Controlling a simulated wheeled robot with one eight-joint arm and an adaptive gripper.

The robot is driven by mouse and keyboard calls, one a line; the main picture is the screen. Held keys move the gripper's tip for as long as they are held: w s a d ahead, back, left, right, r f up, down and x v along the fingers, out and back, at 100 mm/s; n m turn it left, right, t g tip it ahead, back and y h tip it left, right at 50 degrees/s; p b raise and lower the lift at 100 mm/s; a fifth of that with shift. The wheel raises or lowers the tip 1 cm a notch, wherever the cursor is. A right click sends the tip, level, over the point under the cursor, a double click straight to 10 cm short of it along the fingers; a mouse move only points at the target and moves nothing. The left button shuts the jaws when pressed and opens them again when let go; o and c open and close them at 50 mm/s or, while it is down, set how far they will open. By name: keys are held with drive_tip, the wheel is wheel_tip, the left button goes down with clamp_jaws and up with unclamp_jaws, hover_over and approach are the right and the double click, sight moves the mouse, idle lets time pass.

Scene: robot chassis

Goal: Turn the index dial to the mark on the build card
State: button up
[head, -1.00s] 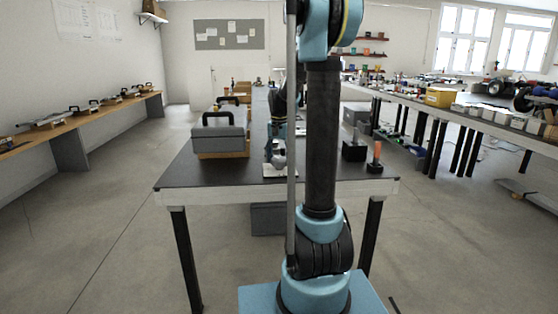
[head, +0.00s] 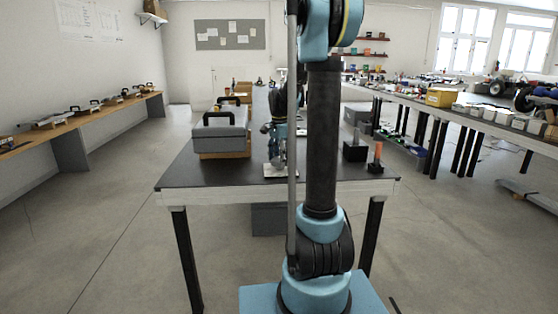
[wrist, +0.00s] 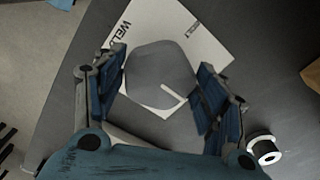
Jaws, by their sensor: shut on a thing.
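The index dial (wrist: 158,72) is a grey, many-sided knob with a white pointer line on its lower right side in the wrist view. It sits on a white card or plate (wrist: 205,48) with large black lettering along its left side and a small dark mark near its upper right edge. My gripper (wrist: 160,78) has its blue-padded fingers on the left and right sides of the dial, shut on it. In the head view my gripper (head: 278,160) is low over the white plate (head: 282,172) on the dark table; my arm hides part of it, and the dial is not discernible there.
On the dark table (head: 215,175) a grey case (head: 220,138) stands to the left. A black block (head: 355,152) and an orange-topped item (head: 377,155) stand to the right. A white-rimmed spool (wrist: 265,150) lies right of my gripper in the wrist view.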

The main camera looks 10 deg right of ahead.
drive_tip(key=shift+w, duration=0.15)
drive_tip(key=o, duration=1.1)
drive_tip(key=shift+c, duration=0.2)
wheel_tip(320, 180, up, 12)
drive_tip(key=s+f+n, duration=0.4)
drive_tip(key=s+f, duration=0.2)
drive_tip(key=s, duration=0.5)
drive_tip(key=s+f+n+t, duration=0.1)
drive_tip(key=s+f+n, duration=0.4)
drive_tip(key=s, duration=0.7)
drive_tip(key=s+f+n+t, duration=0.1)
drive_tip(key=s+f+n, duration=0.3)
drive_tip(key=s+f, duration=0.5)
drive_tip(key=s, duration=0.2)
drive_tip(key=shift+s+d+n, duration=0.15)
drive_tip(key=shift+s+n, duration=0.25)
